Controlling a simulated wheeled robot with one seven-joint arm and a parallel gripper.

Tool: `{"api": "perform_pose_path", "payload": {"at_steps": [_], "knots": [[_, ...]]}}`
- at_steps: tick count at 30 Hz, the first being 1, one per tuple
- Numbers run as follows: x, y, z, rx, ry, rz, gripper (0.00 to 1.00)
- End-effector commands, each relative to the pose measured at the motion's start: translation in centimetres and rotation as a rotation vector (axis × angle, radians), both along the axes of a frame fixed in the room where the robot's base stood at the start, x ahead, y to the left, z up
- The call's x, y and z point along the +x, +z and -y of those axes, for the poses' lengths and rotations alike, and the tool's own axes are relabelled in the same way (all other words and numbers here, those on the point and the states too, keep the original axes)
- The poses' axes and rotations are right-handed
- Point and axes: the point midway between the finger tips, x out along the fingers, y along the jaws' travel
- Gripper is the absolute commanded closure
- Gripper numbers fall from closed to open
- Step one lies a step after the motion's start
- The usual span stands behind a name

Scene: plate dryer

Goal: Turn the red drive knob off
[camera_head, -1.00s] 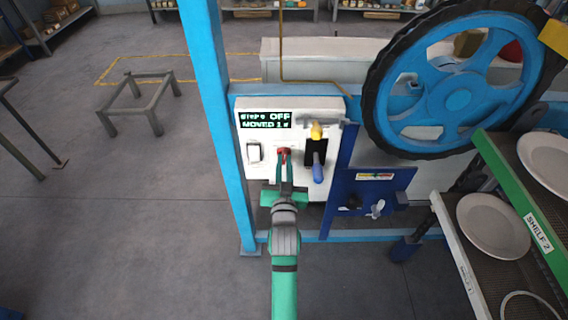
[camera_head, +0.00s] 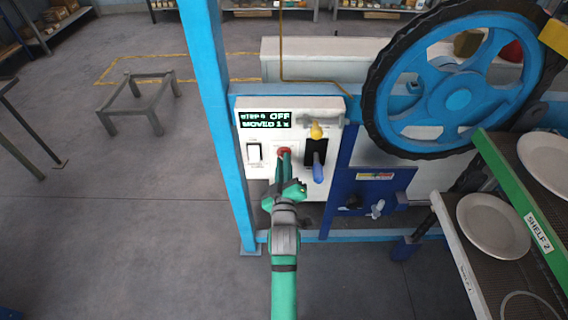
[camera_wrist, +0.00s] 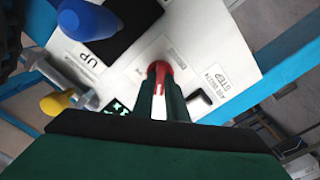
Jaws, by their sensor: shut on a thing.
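The red drive knob (camera_head: 284,152) sits on the white control panel (camera_head: 325,110), to the left of the blue-handled lever. My gripper (camera_head: 285,158) reaches up to the panel and its fingers are shut on the knob. In the wrist view the red knob (camera_wrist: 159,70) shows between the two dark green fingers (camera_wrist: 160,88), which look rolled relative to the panel. The panel's display (camera_head: 265,119) reads OFF, with a MOVED line below it. The fingers hide part of the knob.
A blue-handled lever (camera_head: 319,172) and a yellow knob (camera_head: 316,131) are close to the right. A white rocker switch (camera_head: 254,152) is to the left. A large blue wheel (camera_head: 458,98) and shelves with plates (camera_head: 493,226) stand further right.

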Motion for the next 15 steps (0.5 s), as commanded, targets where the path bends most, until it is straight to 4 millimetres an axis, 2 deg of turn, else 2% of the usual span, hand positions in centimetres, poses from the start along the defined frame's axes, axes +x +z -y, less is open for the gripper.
{"api": "perform_pose_path", "payload": {"at_steps": [15], "knots": [[-0.14,-0.18,-0.03,-0.102,0.0,-0.003,1.0]]}}
